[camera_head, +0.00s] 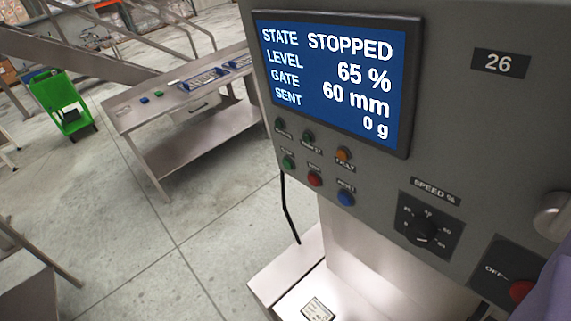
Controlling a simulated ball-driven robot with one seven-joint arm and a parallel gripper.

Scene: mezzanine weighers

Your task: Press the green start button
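The green start button (288,162) is a small round button at the left end of the lower row on a grey control panel (455,130). A red button (315,179) and a blue button (346,198) sit to its right in the same row. Its small label is hard to read. The screen (337,85) above reads STATE STOPPED, LEVEL 65 %, GATE 60 mm, SENT 0 g. My gripper's fingers do not show, and nothing covers the green button. A pale purple shape enters at the lower right edge; I cannot tell what it is.
Two dark green lamps and an orange lamp (344,154) sit above the buttons. A speed dial (424,232) and a red OFF knob (521,291) lie lower right. A metal table (180,95) and a green cart (62,104) stand behind, with open floor between.

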